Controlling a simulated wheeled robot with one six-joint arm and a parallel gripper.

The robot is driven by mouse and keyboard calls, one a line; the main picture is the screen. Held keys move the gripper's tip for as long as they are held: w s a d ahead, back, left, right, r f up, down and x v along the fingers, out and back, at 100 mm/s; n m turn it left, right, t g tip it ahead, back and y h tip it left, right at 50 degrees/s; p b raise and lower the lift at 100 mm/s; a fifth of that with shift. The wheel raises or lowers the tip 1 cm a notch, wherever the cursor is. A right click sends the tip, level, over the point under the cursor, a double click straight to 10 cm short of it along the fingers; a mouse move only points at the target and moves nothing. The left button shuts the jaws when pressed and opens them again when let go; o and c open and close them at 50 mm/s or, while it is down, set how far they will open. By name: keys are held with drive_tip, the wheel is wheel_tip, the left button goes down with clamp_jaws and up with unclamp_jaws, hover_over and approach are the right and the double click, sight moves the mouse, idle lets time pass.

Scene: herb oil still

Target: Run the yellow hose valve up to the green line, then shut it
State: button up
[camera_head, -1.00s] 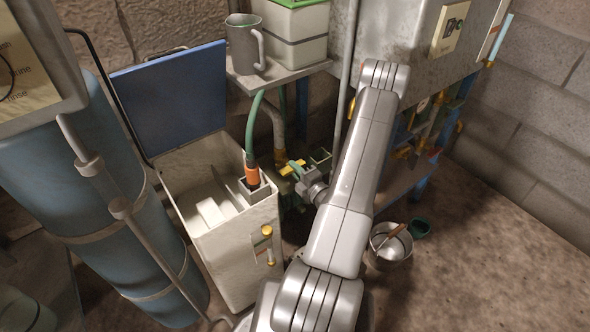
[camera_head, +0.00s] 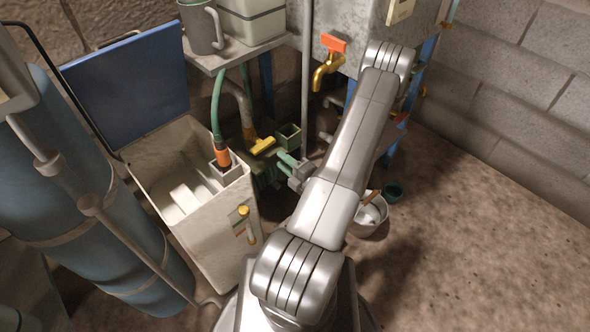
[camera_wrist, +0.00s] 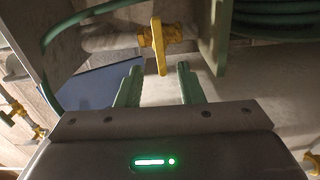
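The yellow hose valve (camera_head: 262,146) sits on a pipe behind the white tub (camera_head: 203,222). In the wrist view its yellow handle (camera_wrist: 159,48) stands crosswise to the pipe. My gripper (camera_head: 287,163) is just right of the valve in the head view. In the wrist view my gripper (camera_wrist: 158,78) has its green fingers spread, with the handle ahead between them, seemingly untouched. A green hose (camera_head: 217,103) with an orange end (camera_head: 223,157) runs into the tub's corner.
The tub's blue lid (camera_head: 125,82) stands open. A grey mug (camera_head: 203,28) stands on the shelf. A blue cylinder (camera_head: 80,190) is at left.

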drive_tip(key=shift+v, duration=2.35)
